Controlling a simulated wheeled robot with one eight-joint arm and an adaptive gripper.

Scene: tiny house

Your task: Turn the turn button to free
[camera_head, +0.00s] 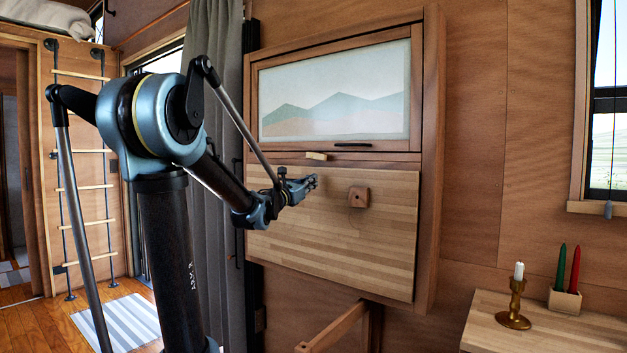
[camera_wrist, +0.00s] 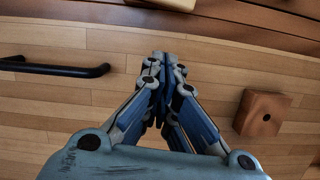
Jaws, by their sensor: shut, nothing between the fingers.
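The turn button appears to be the small pale wooden bar (camera_head: 316,156) on the frame rail, just above the top edge of the folded wooden panel (camera_head: 300,245). It lies roughly level, along the rail. In the wrist view its pale edge shows at the top (camera_wrist: 178,3), partly cut off. My gripper (camera_head: 313,182) is shut and empty in front of the panel, a little below the bar. In the wrist view the closed fingertips (camera_wrist: 163,58) point toward the bar with a gap between. Any free or locked marking is not visible.
A square wooden block (camera_head: 358,197) with a hole sits on the panel, right of my gripper. A black handle (camera_wrist: 60,68) lies left in the wrist view. A framed picture door (camera_head: 335,95) is above. A shelf with candles (camera_head: 550,322) stands at lower right.

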